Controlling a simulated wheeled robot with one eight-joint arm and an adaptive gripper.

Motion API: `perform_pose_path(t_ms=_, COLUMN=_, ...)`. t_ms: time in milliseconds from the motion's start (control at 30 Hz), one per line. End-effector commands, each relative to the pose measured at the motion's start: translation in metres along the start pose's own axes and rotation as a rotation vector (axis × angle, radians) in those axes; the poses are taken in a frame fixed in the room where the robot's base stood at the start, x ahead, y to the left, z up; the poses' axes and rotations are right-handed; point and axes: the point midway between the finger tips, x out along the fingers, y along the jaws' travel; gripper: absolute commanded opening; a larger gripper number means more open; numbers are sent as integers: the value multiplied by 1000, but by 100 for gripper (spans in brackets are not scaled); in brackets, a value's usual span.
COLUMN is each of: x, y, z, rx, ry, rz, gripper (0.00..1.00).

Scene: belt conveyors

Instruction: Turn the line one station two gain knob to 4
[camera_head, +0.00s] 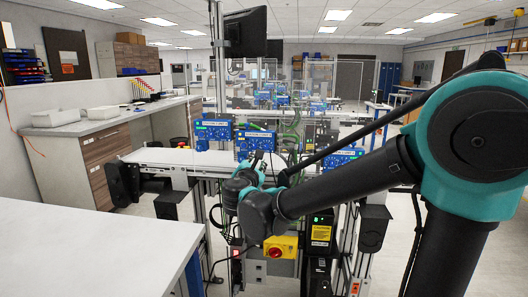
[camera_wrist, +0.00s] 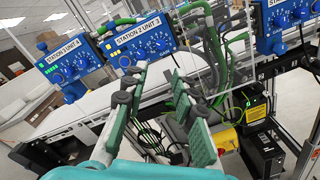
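A blue control box labelled STATION 2 (camera_wrist: 140,48) is in the upper middle of the wrist view, tilted, with several blue knobs on its face. The last digit of its label is hard to read. The gain knob cannot be told apart from the others, and its setting is too small to read. In the head view this box (camera_head: 256,141) stands behind my gripper. My gripper (camera_wrist: 159,76) is open and empty, its two fingers apart below and right of the box. It also shows in the head view (camera_head: 262,171), partly hidden by my arm.
Green hoses (camera_wrist: 200,22) and cables hang close by. A yellow box with a red knob (camera_head: 280,246) is below. A white bench (camera_head: 90,250) fills the lower left.

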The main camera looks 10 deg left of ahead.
Motion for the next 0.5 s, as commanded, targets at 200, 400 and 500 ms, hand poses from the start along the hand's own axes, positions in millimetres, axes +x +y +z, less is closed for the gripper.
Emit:
perform_pose_path(t_ms=200, x=-21, y=0, z=-2, rx=-302, ry=-14, rz=1, gripper=27)
perform_pose_path(t_ms=400, x=-17, y=-1, z=-1, rx=-367, ry=-18, rz=-2, gripper=27)
perform_pose_path(t_ms=500, x=-4, y=-1, z=-1, rx=-365, ry=-18, rz=-2, gripper=27)
